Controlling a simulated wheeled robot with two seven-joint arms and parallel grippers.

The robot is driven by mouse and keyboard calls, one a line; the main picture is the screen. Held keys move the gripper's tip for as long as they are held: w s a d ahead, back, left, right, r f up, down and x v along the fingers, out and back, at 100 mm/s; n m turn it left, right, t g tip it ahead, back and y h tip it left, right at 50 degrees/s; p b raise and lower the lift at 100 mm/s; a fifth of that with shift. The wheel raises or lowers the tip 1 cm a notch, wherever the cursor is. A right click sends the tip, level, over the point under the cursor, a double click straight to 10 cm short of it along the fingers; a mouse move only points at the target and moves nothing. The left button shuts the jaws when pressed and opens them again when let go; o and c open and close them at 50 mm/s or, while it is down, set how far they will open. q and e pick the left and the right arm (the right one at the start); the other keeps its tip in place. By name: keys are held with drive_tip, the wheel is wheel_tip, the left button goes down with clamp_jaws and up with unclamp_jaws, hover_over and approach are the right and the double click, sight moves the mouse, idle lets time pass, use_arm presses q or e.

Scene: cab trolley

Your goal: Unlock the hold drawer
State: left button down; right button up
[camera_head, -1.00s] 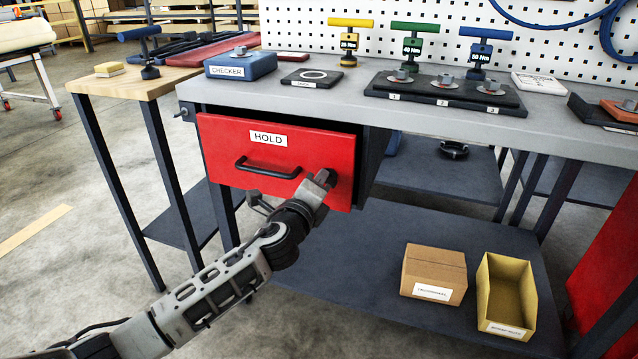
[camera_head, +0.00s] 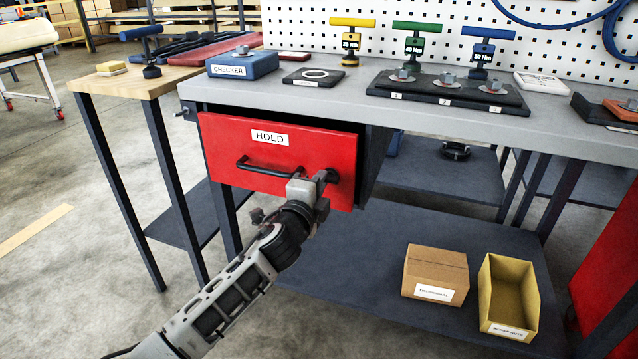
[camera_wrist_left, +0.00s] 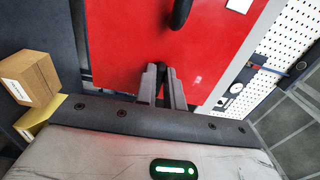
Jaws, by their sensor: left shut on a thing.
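The hold drawer (camera_head: 225,140) has a red front with a white HOLD label (camera_head: 270,138) and a black bar handle (camera_head: 262,167). It hangs under the left end of the grey workbench. My left gripper (camera_head: 324,180) is at the right part of the drawer front, right of the handle. In the left wrist view its fingers (camera_wrist_left: 163,80) are shut on a small dark lock piece (camera_wrist_left: 163,70) on the red face. The fingers hide most of this piece, so its turn angle cannot be told. My right gripper is not in view.
The bench top (camera_head: 330,103) holds a blue checker box (camera_head: 242,66), a black pad and torque tools. On the lower shelf stand a cardboard box (camera_head: 435,262) and a yellow bin (camera_head: 507,285).

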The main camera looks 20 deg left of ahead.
use_arm(q)
drive_tip(key=c, duration=1.5)
unclamp_jaws()
drive_tip(key=s+p, duration=0.2)
drive_tip(key=s, duration=1.4)
drive_tip(key=shift+a, duration=0.3)
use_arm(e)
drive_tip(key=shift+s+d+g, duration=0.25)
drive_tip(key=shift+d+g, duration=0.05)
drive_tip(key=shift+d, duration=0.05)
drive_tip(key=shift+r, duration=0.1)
